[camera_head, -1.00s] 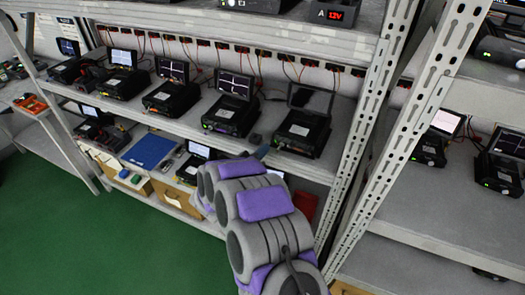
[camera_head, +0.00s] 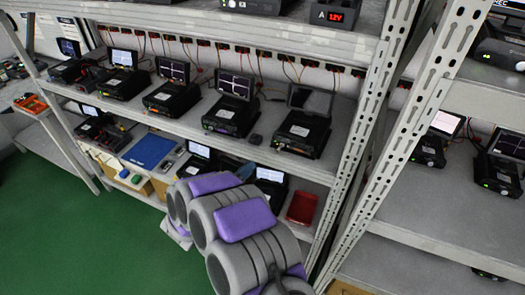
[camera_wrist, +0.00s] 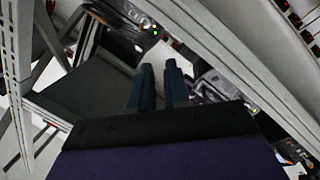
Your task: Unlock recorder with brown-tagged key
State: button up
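Several black units with raised screens stand on the middle shelf in the head view. The rightmost unit (camera_head: 303,130) has a dark, blank screen; the unit beside it (camera_head: 231,112) shows a lit trace. I cannot tell which is the recorder. I cannot make out a brown-tagged key in either view. My gripper (camera_wrist: 161,82) shows two dark teal fingers with a narrow gap and nothing visible between them. In the head view it is mostly hidden behind my grey and purple arm. In the wrist view a black unit with small lights (camera_wrist: 138,28) lies beyond the fingers.
The middle shelf (camera_head: 345,152) and rack uprights (camera_head: 368,110) bound the space. On the lower shelf are a blue mat (camera_head: 148,151), a red tray (camera_head: 302,208) and more screened units. A second rack stands at right. The green floor (camera_head: 100,240) is clear at left.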

jog(key=v, duration=0.7)
jog(key=shift+s, duration=0.2)
jog(key=shift+o, duration=0.3)
